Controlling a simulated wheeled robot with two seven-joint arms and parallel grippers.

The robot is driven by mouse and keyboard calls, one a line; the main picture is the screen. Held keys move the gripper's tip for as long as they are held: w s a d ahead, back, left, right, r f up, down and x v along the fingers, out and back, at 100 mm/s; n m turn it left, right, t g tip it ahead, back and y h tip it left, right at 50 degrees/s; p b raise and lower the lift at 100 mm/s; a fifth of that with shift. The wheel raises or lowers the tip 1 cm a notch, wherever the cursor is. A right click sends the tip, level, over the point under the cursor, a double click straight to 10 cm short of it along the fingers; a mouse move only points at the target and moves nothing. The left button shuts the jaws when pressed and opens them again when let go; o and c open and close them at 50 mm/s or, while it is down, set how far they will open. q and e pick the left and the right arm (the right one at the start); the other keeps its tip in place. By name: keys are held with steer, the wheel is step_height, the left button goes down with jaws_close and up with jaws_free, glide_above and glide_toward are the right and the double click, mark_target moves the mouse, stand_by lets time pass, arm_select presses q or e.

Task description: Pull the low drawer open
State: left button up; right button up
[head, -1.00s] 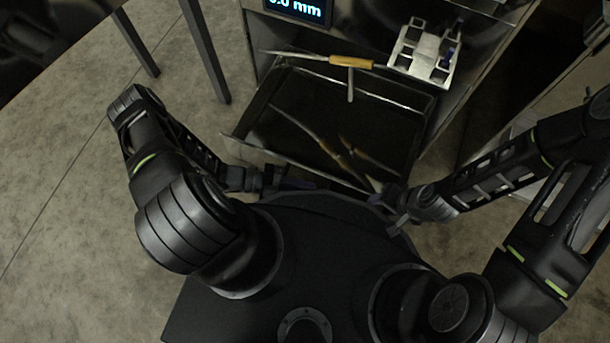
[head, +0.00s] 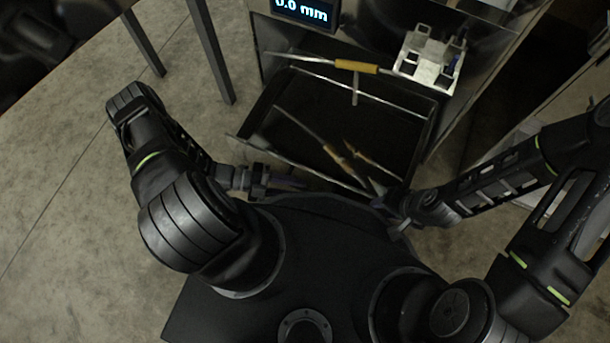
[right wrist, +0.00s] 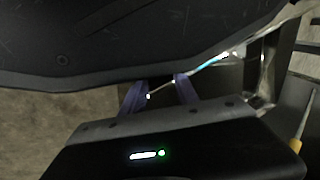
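The low drawer (head: 300,105) stands well out of the metal cabinet in the head view, its dark inside exposed. Long thin tools with brown handles (head: 340,158) lie in it, reaching toward its front. My left gripper (head: 285,183) is at the drawer's front edge, left of its middle; its finger gap is unclear. My right gripper (head: 388,197) is by the front right corner, partly hidden by my body. In the right wrist view its two purple fingers (right wrist: 160,95) are apart, with a thin bright edge running close to them. A firm hold on it is not visible.
A yellow-handled tool (head: 357,67) lies above the drawer's back, beside a white metal bracket (head: 430,60). A display (head: 305,10) is on the cabinet. Table legs (head: 210,50) stand at the left. My base is close to the drawer front; floor is clear at the left.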

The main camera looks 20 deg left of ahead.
arm_select(q)
steer(key=shift+v, duration=1.85)
steer(key=shift+r, duration=0.1)
